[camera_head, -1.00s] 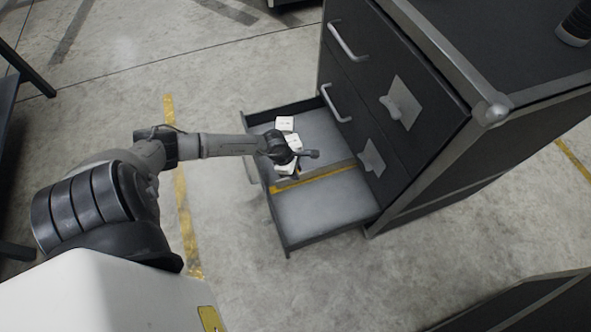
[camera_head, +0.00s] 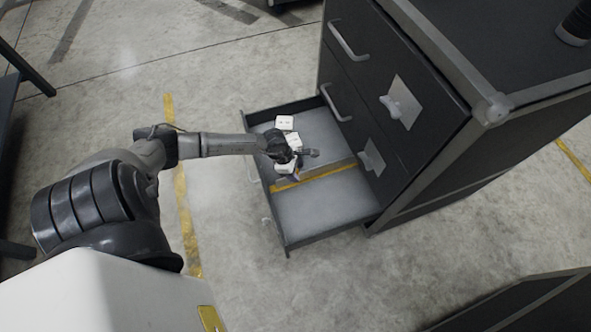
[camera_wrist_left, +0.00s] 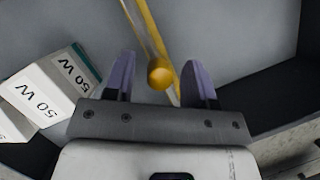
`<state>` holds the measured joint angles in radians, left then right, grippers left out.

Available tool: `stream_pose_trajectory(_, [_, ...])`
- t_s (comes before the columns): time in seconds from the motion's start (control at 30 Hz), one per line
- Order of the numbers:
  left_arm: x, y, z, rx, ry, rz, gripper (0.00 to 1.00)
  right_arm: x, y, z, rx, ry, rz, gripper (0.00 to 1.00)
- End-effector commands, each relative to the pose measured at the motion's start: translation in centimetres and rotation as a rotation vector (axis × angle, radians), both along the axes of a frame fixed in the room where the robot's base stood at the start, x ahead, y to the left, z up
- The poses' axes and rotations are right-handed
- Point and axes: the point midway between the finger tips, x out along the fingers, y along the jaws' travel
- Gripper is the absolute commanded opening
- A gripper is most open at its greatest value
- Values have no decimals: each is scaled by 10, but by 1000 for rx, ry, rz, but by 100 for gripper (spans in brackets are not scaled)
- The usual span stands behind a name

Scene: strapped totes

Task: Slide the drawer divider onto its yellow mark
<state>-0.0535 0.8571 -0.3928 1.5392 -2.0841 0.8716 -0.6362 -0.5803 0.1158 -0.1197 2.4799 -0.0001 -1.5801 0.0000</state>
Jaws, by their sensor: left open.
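The open drawer (camera_head: 268,212) has a yellow mark (camera_head: 318,177) running across its floor. In the left wrist view the yellow mark (camera_wrist_left: 149,30) lies along a thin upright divider, seen nearly edge-on, with a round yellow knob (camera_wrist_left: 160,74) on it. I cannot tell their exact alignment. My left gripper (camera_head: 312,153) is over the drawer, near the mark. In the wrist view my left gripper (camera_wrist_left: 160,80) is open, one finger on each side of the knob, with gaps on both sides. My right gripper is not in view.
White boxes (camera_head: 285,123) lie in the drawer's far-left part; one marked 50 W (camera_wrist_left: 43,92) is close to my left finger. The dark cabinet (camera_head: 405,150) with handles rises behind the drawer. The drawer's near right part is bare.

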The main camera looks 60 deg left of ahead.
Motion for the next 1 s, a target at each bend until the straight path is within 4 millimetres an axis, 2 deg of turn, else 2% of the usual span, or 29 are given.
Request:
stream_pose_trajectory(0.17, [-5, 5, 19, 3, 1, -1, 51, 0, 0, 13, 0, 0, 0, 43])
stream_pose_trajectory(0.6, [-29, 27, 97, 3, 0, -1, 51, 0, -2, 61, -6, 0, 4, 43])
stream_pose_trajectory(0.8, [-35, 33, 118, 1, 0, -1, 51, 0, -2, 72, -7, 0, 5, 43])
stream_pose_trajectory(1.0, [-38, 36, 127, 0, 0, 0, 51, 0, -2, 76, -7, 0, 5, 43])
